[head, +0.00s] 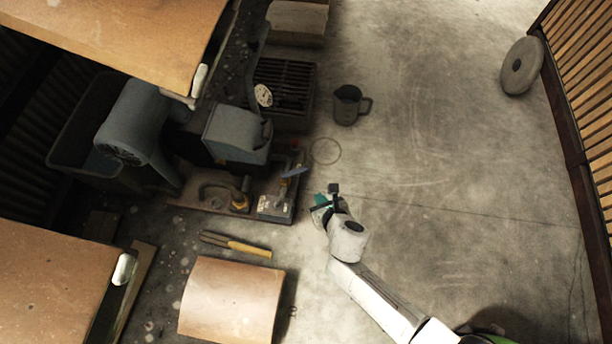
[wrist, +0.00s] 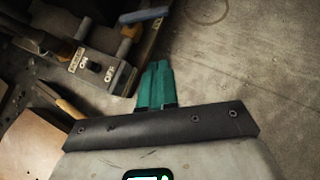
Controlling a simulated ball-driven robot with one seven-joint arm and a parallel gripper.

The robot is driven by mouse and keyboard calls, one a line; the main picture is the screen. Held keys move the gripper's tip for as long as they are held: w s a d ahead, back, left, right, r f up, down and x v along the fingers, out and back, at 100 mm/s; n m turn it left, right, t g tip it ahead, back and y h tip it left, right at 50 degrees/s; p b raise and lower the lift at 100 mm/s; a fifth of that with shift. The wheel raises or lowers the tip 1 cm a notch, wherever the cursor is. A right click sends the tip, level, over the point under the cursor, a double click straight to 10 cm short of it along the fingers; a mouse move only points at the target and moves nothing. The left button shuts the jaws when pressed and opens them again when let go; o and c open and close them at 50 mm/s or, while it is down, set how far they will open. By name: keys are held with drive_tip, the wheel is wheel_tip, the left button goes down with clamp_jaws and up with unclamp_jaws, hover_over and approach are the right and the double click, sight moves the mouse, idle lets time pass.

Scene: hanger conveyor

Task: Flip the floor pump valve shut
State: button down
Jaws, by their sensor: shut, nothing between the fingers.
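The floor pump (head: 236,135) is a grey-blue machine on a dark base plate at the left of the head view. A blue lever (head: 295,171), which looks like the valve handle, sits above a pipe at the plate's right side. It also shows at the top of the wrist view (wrist: 143,15), lying roughly level. Whether the valve is open cannot be told. My gripper (head: 321,203) has teal fingers, pressed together and empty in the wrist view (wrist: 156,84). It is to the right of the plate, a little below and right of the lever, apart from it.
A switch box (wrist: 92,66) marked ON is beside the pipe. A dark mug (head: 350,105) and a floor grate (head: 284,85) are farther up. Open concrete floor lies to the right.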

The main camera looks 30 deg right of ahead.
drive_tip(key=b, duration=0.8)
approach(295, 173)
drive_tip(key=shift+w+d+f, duration=1.5)
drive_tip(key=shift+w+f, duration=0.35)
drive_tip(key=shift+f, duration=0.8)
